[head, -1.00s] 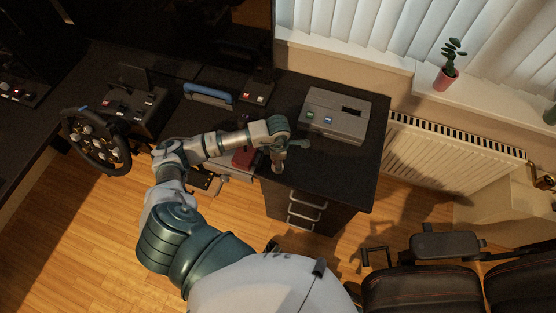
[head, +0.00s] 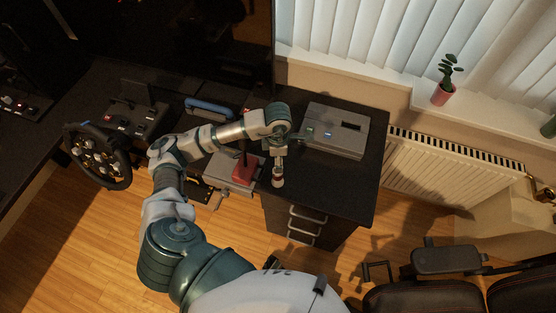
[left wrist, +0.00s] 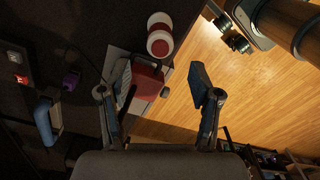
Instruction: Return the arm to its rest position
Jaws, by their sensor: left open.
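My left arm reaches up from the bottom of the head view and bends over the desk. Its gripper (head: 288,147) hangs above the desk's front part. In the left wrist view the two fingers (left wrist: 160,106) are spread wide apart, with nothing held between them. A red box-like object (head: 246,170) lies near the desk's front edge; it also shows beyond the left finger in the left wrist view (left wrist: 148,78). A red and white cylinder (head: 277,181) stands beside it, seen also in the left wrist view (left wrist: 159,36). My right gripper is not in view.
A steering wheel (head: 97,156) stands at the left. A grey box with buttons (head: 336,130) sits on the desk at the right, a blue handle (head: 208,107) behind my forearm. Drawers (head: 305,222) are below. Black seats (head: 420,296) and a radiator (head: 455,165) are at the right.

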